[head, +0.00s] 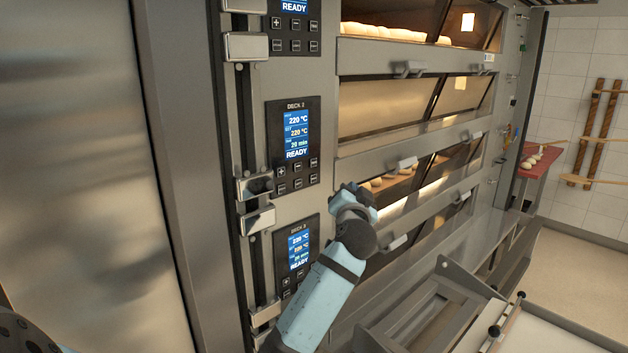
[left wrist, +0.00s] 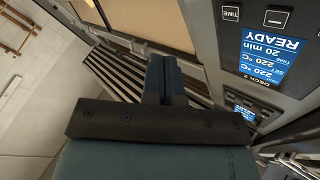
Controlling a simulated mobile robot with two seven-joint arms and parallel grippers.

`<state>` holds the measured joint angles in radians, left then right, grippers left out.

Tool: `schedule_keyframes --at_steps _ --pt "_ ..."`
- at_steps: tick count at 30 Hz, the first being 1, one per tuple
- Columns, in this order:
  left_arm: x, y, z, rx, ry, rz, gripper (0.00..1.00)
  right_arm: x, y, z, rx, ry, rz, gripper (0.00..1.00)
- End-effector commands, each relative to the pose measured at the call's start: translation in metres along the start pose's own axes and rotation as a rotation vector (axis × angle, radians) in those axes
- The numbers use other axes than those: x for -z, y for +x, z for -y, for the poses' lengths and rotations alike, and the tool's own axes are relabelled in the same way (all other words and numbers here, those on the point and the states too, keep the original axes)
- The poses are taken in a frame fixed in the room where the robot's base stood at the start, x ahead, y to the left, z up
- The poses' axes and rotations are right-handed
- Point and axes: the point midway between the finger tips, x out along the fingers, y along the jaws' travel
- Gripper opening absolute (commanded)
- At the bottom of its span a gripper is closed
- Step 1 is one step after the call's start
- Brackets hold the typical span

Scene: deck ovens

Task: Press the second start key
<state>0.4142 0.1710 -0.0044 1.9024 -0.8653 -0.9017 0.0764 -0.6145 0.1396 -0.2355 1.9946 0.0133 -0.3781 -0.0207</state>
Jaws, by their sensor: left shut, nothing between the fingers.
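The Deck 2 control panel (head: 294,146) is in the middle of the oven's left column in the head view. Its lit screen (head: 296,134) reads 220 °C, 20 min and READY. Two rows of small keys (head: 297,176) sit below the screen; their labels are too small to read, so I cannot tell which is start. In the left wrist view the panel's screen (left wrist: 265,55) shows upside down, with a TIME key (left wrist: 231,14) beside a minus key. My left gripper (head: 352,196) is shut and empty, right of and below the panel, apart from it. Its fingers (left wrist: 164,80) show in the wrist view.
The Deck 3 panel (head: 298,254) is partly behind my left arm. Oven door handles (head: 402,163) stick out near my gripper. A metal door (head: 75,180) fills the left. A red table (head: 538,160) stands at the back right.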

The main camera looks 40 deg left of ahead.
Motion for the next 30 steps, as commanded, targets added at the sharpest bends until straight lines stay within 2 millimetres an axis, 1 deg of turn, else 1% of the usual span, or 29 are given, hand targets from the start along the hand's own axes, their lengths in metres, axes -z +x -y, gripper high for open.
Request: schedule_keyframes --at_steps 4,8,21,25,30 --pt "-0.002 0.002 0.002 -0.001 0.001 0.0 0.0 0.001 0.0 0.0 0.0 0.0 0.0 0.0" --pt "-0.007 0.01 0.007 0.001 0.005 0.0 0.0 0.002 -0.001 0.0 0.0 0.0 -0.001 0.0" --pt "-0.037 0.051 0.037 -0.001 0.002 0.0 0.0 0.007 -0.004 0.0 -0.001 -0.001 -0.001 0.0" --pt "-0.042 0.058 0.041 -0.002 0.001 0.001 0.0 0.007 -0.004 0.0 -0.001 -0.001 0.0 0.0" --pt "-0.045 0.061 0.044 -0.001 0.0 0.0 0.0 0.007 -0.004 -0.001 -0.001 -0.001 0.0 0.0"
